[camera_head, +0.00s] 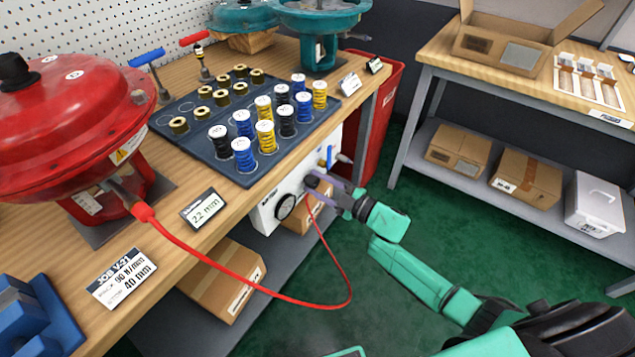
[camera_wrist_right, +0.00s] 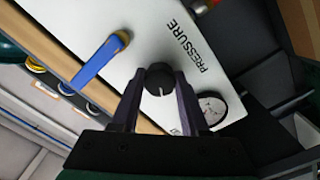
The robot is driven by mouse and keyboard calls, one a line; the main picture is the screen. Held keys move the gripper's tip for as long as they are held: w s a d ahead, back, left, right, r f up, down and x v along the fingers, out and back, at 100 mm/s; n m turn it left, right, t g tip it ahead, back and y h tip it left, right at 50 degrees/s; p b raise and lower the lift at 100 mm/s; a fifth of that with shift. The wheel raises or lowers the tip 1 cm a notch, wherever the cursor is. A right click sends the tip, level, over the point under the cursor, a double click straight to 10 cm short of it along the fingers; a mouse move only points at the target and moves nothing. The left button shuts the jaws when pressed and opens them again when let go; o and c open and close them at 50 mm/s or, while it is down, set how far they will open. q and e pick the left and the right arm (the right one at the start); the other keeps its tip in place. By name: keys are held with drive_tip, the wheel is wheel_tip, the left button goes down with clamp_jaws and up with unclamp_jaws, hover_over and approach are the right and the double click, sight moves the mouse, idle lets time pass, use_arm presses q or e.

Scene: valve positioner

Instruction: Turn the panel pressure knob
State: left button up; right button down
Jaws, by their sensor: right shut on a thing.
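The white pressure panel (camera_head: 268,217) hangs under the front edge of the workbench. Its black pressure knob (camera_wrist_right: 159,80) with a white pointer line sits between the fingers of my right gripper (camera_wrist_right: 160,100) in the right wrist view. The right gripper is shut on the knob. In the head view, my right gripper (camera_head: 325,190) reaches the panel from the right, and the knob (camera_head: 312,181) shows at its fingertips. A round gauge (camera_head: 285,206) is left of the knob; it also shows in the wrist view (camera_wrist_right: 211,109). My left gripper is not in view.
A blue lever (camera_head: 330,157) is on the panel right of the knob. A red hose (camera_head: 240,275) loops from the red actuator (camera_head: 75,115) below the panel. A blue tray (camera_head: 210,150) of springs stands on the bench. Green floor is open between the benches.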

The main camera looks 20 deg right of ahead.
drive_tip(key=shift+c, duration=2)
unclamp_jaws()
drive_tip(key=shift+s+d, duration=0.1)
drive_tip(key=v, duration=1.4)
drive_tip(key=shift+s+p, duration=0.2)
drive_tip(key=shift+p, duration=0.15)
